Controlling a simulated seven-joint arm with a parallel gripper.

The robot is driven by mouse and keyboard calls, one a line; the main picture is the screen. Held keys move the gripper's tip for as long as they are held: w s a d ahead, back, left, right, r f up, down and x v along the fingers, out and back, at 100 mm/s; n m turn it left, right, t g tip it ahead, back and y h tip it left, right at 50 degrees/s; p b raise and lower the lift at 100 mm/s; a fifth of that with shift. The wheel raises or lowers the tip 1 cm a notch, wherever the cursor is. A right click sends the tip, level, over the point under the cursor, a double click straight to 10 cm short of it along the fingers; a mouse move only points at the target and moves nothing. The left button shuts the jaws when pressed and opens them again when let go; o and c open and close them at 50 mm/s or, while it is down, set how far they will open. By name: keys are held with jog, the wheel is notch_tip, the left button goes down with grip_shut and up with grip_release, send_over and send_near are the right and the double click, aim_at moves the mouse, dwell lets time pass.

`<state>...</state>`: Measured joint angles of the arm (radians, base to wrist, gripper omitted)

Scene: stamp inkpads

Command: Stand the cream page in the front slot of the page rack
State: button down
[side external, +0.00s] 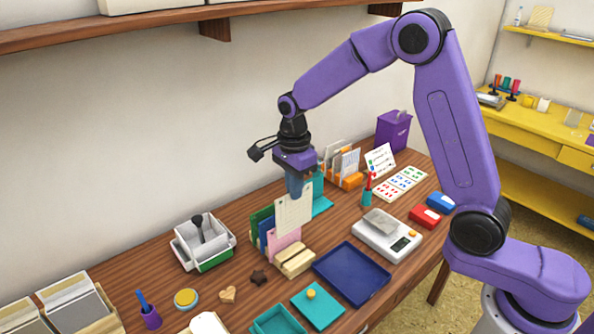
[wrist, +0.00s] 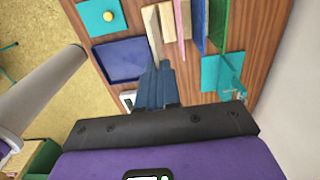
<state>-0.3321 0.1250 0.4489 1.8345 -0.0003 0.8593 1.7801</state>
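My gripper (side external: 294,192) is shut on the top edge of the cream page (side external: 293,215) and holds it upright. The page rack (side external: 296,261) is a pale wooden block on the table, with pink (side external: 284,249), blue (side external: 266,231) and green (side external: 260,220) pages standing in it. The cream page is over the rack and overlaps the pink page in the side view. In the wrist view my fingers (wrist: 158,66) point at the cream page (wrist: 153,35), seen nearly edge-on beside the rack's wood (wrist: 167,22). Whether its lower edge touches the slot cannot be told.
A dark blue tray (side external: 350,274) lies right of the rack, with a scale (side external: 387,236) beyond it. A teal stand (side external: 320,198) is behind the rack. Teal pads (side external: 318,307), wooden stamps (side external: 228,295) and a white box (side external: 203,243) lie around the front and left.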

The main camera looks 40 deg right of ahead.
aim_at(294, 229)
jog(key=shift+f, duration=1.45)
jog(key=shift+f, duration=4.9)
jog(key=c, duration=1.3)
grip_release()
jog(key=shift+o, duration=0.2)
jog(key=shift+r, duration=0.1)
notch_tip(294, 229, up, 17)
jog(key=shift+r, duration=0.15)
